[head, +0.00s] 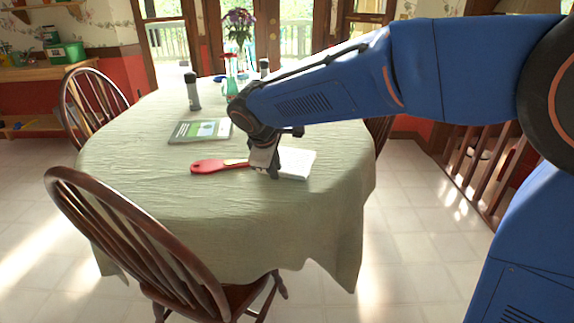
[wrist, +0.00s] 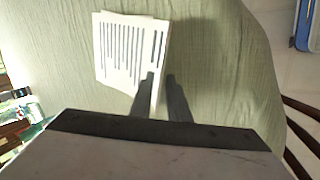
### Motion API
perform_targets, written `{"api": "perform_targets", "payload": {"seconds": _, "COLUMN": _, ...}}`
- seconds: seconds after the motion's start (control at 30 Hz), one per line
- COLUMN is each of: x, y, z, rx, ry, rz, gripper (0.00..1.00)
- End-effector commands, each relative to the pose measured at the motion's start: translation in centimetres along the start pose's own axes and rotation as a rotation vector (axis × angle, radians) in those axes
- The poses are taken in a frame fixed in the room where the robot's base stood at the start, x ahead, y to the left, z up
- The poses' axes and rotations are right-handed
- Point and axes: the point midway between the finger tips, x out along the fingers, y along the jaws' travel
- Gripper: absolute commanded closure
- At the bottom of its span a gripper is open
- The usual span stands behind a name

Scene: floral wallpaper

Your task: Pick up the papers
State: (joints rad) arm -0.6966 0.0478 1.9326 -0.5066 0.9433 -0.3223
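The papers (head: 298,163) are a small white stack near the right side of the round table, just right of my gripper (head: 268,172). In the wrist view the papers (wrist: 128,50) show dark printed lines on top. My gripper (wrist: 162,88) has its two dark fingers close together at the near right edge of the stack. The edge of the papers shows in the narrow gap between them, and the fingers look closed on it. The papers look to be at table height; whether they touch the cloth is hard to tell.
A red-handled utensil (head: 212,166) lies left of my gripper on the green tablecloth (head: 170,220). A book or magazine (head: 200,130), a dark bottle (head: 192,92) and a flower vase (head: 238,30) are farther back. Wooden chairs (head: 130,240) stand around the table.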

Motion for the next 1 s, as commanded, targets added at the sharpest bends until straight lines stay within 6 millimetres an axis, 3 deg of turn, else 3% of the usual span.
{"api": "perform_targets", "payload": {"seconds": 0.2, "x": 0.2, "y": 0.0, "z": 0.0, "rx": 0.0, "ry": 0.001, "rz": 0.0, "gripper": 0.85}}
{"api": "perform_targets", "payload": {"seconds": 0.3, "x": 0.2, "y": 0.0, "z": 0.0, "rx": 0.0, "ry": 0.001, "rz": 0.0, "gripper": 1.0}}
{"api": "perform_targets", "payload": {"seconds": 0.67, "x": -0.1, "y": 0.1, "z": 0.0, "rx": 0.001, "ry": 0.001, "rz": 0.0, "gripper": 1.0}}
{"api": "perform_targets", "payload": {"seconds": 1.0, "x": -4.5, "y": 2.5, "z": -0.1, "rx": 0.003, "ry": 0.003, "rz": 0.002, "gripper": 1.0}}
